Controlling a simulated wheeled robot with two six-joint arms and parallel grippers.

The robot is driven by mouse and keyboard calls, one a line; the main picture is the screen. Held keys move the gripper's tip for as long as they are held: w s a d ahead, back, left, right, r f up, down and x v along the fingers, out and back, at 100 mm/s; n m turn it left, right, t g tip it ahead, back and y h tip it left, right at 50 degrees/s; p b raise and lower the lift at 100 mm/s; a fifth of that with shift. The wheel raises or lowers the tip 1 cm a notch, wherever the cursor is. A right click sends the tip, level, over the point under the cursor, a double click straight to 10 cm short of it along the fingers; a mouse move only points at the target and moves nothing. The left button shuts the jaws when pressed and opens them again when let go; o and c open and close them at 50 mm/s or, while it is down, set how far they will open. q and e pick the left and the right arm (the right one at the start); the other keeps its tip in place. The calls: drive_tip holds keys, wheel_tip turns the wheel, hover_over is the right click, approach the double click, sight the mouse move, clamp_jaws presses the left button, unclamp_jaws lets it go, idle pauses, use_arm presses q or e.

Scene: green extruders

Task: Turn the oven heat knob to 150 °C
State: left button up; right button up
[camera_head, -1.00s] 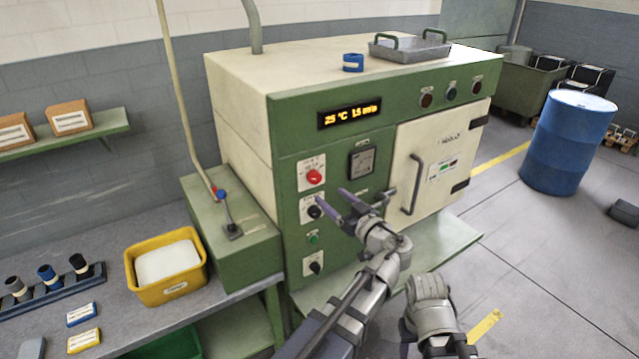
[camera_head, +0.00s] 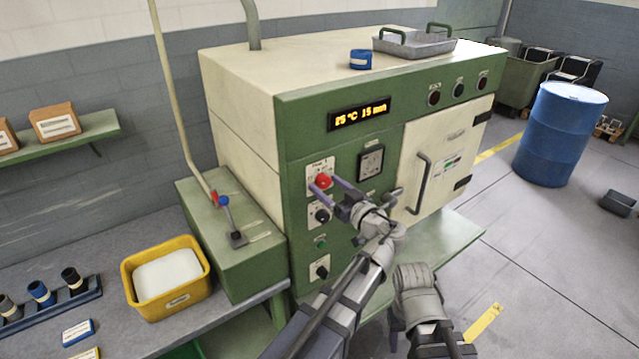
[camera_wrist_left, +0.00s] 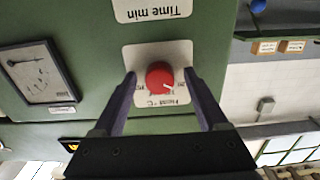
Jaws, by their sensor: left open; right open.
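The red heat knob (camera_head: 324,181) sits on a white plate on the oven's green front panel, below the display (camera_head: 358,116), which seems to read 25 °C and 15 min. In the left wrist view the knob (camera_wrist_left: 160,76) appears upside down with its "°C" label, a white mark on its face. My left gripper (camera_head: 327,187) is open, its purple fingers on either side of the knob; whether they touch it I cannot tell. The gripper also shows in the left wrist view (camera_wrist_left: 159,84). My right gripper (camera_head: 397,322) hangs low, partly hidden by its arm.
A black knob (camera_head: 322,215) sits just below, with a "Time min" label (camera_wrist_left: 152,9). A gauge (camera_head: 371,163) is right of the red knob. The oven door (camera_head: 444,160) is shut. A yellow bin (camera_head: 136,292) stands on the bench and a blue drum (camera_head: 560,135) on the floor.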

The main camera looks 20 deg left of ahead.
use_arm(q)
drive_tip(key=shift+s+d, duration=0.1)
drive_tip(key=shift+d, duration=0.15)
drive_tip(key=shift+r, duration=0.1)
drive_tip(key=shift+c, duration=0.6)
drive_tip(key=shift+a, duration=0.15)
drive_tip(key=c, duration=0.3)
clamp_jaws()
